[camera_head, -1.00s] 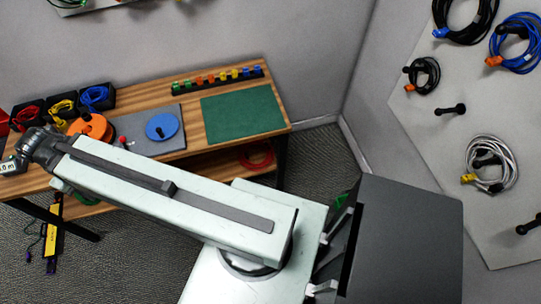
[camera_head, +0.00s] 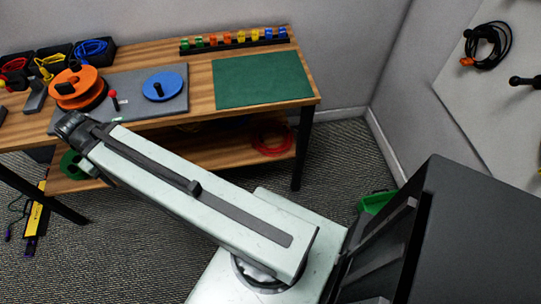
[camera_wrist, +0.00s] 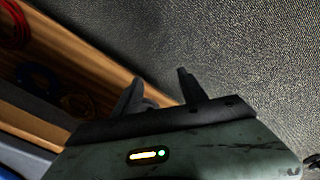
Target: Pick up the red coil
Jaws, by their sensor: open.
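A red coil (camera_head: 272,139) lies on the right part of the workbench's lower shelf in the head view. In the wrist view, a red coil (camera_wrist: 14,25) shows at the top left on a wooden surface, partly cut off by the frame edge. My gripper (camera_wrist: 158,88) is open with nothing between its fingers, over the grey carpet and the shelf edge. The coil is away from the fingers, to their left in the wrist view. In the head view my arm reaches left towards the bench front, and its fingers cannot be made out.
The workbench (camera_head: 203,108) holds a green mat (camera_head: 262,80), an orange reel (camera_head: 80,83), a blue reel (camera_head: 162,86) and bins of cables. A blue coil (camera_wrist: 38,78) and a yellow coil (camera_wrist: 78,103) lie near the red one. A bench leg (camera_head: 303,150) stands right of the shelf.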

